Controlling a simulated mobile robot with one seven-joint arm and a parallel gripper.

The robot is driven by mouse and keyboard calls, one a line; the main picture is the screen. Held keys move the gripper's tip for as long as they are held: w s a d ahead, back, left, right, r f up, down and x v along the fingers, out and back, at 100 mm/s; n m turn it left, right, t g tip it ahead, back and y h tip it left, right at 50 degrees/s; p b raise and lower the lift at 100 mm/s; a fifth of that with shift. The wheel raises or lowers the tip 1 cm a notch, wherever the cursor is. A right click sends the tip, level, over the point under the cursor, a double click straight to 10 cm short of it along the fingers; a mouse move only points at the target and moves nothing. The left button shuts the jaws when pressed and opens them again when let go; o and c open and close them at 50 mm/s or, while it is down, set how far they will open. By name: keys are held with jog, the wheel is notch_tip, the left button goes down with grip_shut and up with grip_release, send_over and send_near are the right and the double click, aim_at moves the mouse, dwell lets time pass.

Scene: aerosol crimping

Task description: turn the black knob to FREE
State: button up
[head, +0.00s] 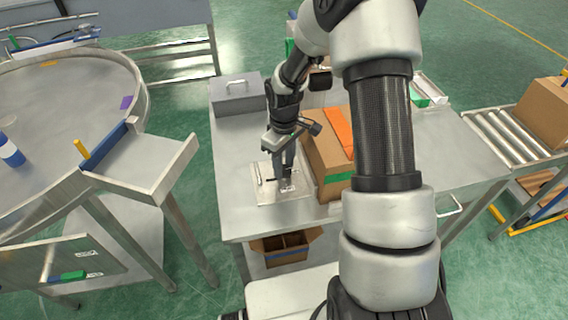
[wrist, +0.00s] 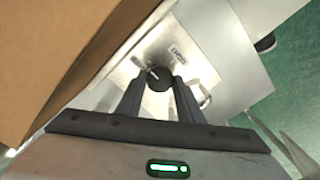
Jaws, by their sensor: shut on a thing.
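The black knob (wrist: 158,79) shows in the wrist view as a dark round thing with a pale pointer mark. It is set on a light metal plate with a small label (wrist: 178,52) beside it. My gripper (wrist: 160,90) is shut on the knob, with one finger on each side. In the head view my gripper (head: 284,185) points down at the light plate (head: 262,196) on the table, and the knob is mostly hidden by the fingers. The label's words are too small to read, so I cannot tell which setting the pointer shows.
A cardboard box (head: 325,150) with orange and green tape stands just right of my gripper. A grey metal box (head: 237,95) is at the table's back left. An open divided carton (head: 285,248) sits below the table. The table (head: 232,215) is clear left of the plate.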

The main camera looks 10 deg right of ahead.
aim_at(284, 169)
dwell(0.4)
jog(key=o, duration=1.1)
jog(key=shift+c, duration=0.2)
jog(key=shift+r, duration=0.15)
notch_tip(284, 169, up, 17)
jog(key=p, duration=0.1)
jog(key=shift+p, duration=0.4)
jog(key=shift+r, duration=0.1)
jog(key=s+r+m+t+p, duration=0.1)
jog(key=s+r+m+p, duration=0.1)
jog(key=s+r, duration=0.45)
jog(key=s+r+m+t+p, duration=0.1)
jog(key=s+r+p, duration=0.15)
jog(key=r, duration=0.75)
jog(key=s+r+m+t+p, duration=0.1)
jog(key=s+r+m, duration=0.1)
jog(key=s, duration=0.5)
jog(key=s+r+m+t+p, duration=0.2)
jog(key=s+r, duration=0.2)
jog(key=s, duration=0.2)
jog(key=shift+s+r+m+t, duration=0.3)
jog(key=shift+s+m, duration=0.1)
